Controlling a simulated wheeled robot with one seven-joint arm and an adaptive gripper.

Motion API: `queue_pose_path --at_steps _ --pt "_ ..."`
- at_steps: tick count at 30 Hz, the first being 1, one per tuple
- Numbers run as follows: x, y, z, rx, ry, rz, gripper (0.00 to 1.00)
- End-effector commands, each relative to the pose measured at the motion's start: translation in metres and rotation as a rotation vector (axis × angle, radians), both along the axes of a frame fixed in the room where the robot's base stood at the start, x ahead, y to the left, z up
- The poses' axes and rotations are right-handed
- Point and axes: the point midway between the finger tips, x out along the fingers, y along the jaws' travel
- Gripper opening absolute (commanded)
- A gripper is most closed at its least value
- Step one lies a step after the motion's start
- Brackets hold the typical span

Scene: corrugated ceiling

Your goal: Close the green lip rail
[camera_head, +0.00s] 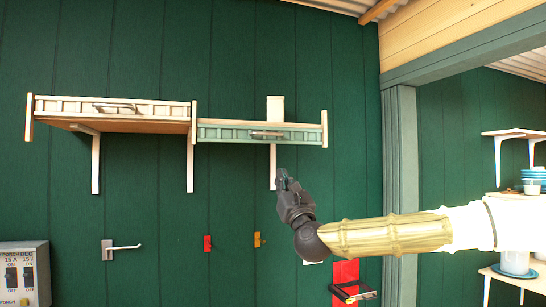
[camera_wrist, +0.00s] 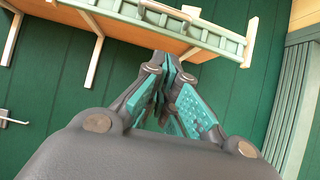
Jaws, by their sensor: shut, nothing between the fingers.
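The green lip rail (camera_head: 247,133) runs along the front of the right-hand wall shelf, with a metal handle (camera_head: 267,134) at its middle. In the wrist view the green rail (camera_wrist: 222,42) crosses the top and its handle (camera_wrist: 170,14) shows near the top centre. Whether the rail stands fully upright is hard to tell. My gripper (camera_head: 282,180) is shut and empty, pointing up, a little below and to the right of the handle. In the wrist view my gripper (camera_wrist: 168,72) has its fingertips together just below the shelf edge, apart from the handle.
A shelf with a cream rail (camera_head: 75,106) and its own handle adjoins on the left. White brackets (camera_head: 272,165) hang under the shelves. A white container (camera_head: 275,108) stands on the right shelf. Hooks, a breaker panel (camera_head: 25,272) and a red item (camera_head: 346,278) are below.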

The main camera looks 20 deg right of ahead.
Motion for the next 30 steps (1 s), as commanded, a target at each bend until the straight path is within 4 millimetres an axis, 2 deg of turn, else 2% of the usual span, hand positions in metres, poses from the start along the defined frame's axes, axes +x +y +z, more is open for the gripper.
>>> queue_pose_path --at_steps 5,23,30 --pt "0.006 -0.003 0.015 0.018 -0.011 0.004 0.0" --pt "0.081 0.001 0.066 0.013 -0.009 0.004 0.0" --pt "0.086 0.001 0.09 0.015 -0.009 0.005 0.0"
